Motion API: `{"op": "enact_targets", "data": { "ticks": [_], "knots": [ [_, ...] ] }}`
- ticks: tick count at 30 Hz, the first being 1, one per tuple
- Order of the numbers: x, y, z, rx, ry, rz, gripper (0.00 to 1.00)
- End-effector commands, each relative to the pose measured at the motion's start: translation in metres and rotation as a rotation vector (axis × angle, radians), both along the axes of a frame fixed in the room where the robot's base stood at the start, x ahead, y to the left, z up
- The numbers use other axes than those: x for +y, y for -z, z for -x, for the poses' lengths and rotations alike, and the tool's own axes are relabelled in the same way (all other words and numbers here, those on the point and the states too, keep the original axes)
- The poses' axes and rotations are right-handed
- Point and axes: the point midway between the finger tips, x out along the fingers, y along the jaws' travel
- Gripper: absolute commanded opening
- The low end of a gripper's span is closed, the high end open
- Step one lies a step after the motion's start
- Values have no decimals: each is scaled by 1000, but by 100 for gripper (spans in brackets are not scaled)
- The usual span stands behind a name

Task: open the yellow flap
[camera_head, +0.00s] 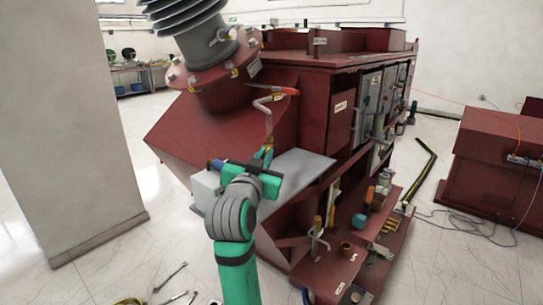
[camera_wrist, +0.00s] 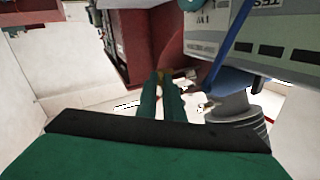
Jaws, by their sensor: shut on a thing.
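My gripper (camera_head: 266,153) reaches up and away beside the dark red transformer (camera_head: 312,112), above a grey plate. Its two green fingers (camera_wrist: 163,98) point forward in the wrist view, close together. A small yellow-brown piece (camera_wrist: 164,73) shows at the fingertips, and the fingers are shut on it. It seems to be the yellow flap, but it is too small and covered to tell its shape or how far it is open.
The grey plate (camera_head: 303,165) lies under and right of my gripper. A grey ribbed bushing (camera_head: 190,25) stands above. Several tools stand on the red lower shelf (camera_head: 335,265) at right.

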Motion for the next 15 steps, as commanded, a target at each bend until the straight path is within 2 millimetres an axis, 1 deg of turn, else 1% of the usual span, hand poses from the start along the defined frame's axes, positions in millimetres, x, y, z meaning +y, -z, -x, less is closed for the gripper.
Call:
{"op": "enact_targets", "data": {
  "ticks": [1, 4, 15],
  "knots": [
    [7, 0, 0, 1, 26, 2, 0],
    [11, 0, 1, 2, 95, 2, 0],
    [22, 0, 0, 2, 266, 2, 0]
  ]
}}
